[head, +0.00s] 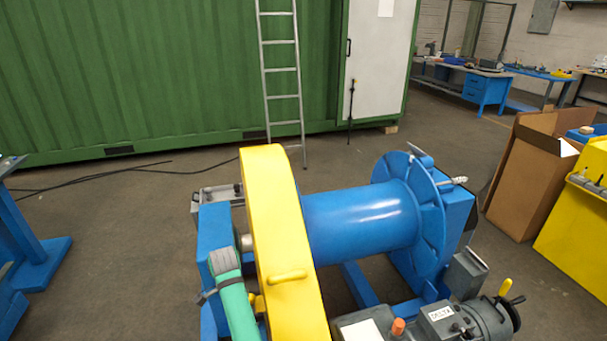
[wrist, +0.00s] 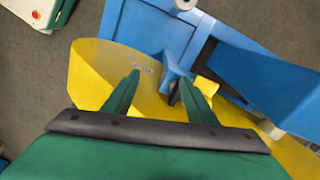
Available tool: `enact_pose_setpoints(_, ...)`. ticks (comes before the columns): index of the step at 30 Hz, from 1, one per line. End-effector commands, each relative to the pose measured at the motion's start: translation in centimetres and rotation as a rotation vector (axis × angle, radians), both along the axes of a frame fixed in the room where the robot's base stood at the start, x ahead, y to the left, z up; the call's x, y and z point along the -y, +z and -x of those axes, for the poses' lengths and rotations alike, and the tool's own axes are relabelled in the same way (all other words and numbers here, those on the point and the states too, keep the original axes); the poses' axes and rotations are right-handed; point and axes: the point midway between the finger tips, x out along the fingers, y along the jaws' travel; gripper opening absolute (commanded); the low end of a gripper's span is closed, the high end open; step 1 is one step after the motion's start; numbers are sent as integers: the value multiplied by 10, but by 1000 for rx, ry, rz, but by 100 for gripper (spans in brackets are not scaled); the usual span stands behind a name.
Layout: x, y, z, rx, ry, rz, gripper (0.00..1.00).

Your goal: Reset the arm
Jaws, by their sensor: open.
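My gripper (wrist: 158,75) shows in the wrist view as two green fingers, spread apart with nothing held between their tips. The yellow chain guard (wrist: 90,75) lies beneath and around the fingers. A small blue part (wrist: 172,72) and a yellow block (wrist: 207,88) are beyond the right finger; I cannot tell whether they touch it. In the head view, a green piece with a grey ribbed end (head: 224,262), apparently my gripper, is left of the yellow guard (head: 275,220) and in front of the blue frame (head: 215,225).
A blue drum (head: 362,218) stands right of the guard, with a grey motor (head: 440,318) in front. A cardboard box (head: 525,170) and yellow unit (head: 580,215) are at right. A ladder (head: 282,80) leans on the green container (head: 150,80). Floor between container and machine is mostly clear.

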Motion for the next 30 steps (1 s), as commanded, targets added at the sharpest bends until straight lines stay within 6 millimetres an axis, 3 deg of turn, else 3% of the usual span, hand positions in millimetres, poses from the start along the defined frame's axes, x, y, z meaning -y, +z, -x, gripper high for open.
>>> enact_pose_setpoints(17, 3, -80, 30, 114, 106, -99, 52)
enact_pose_setpoints(24, 5, -135, 68, 237, 198, -160, 52)
enact_pose_setpoints(30, 13, -170, 108, 375, 278, -190, 52)
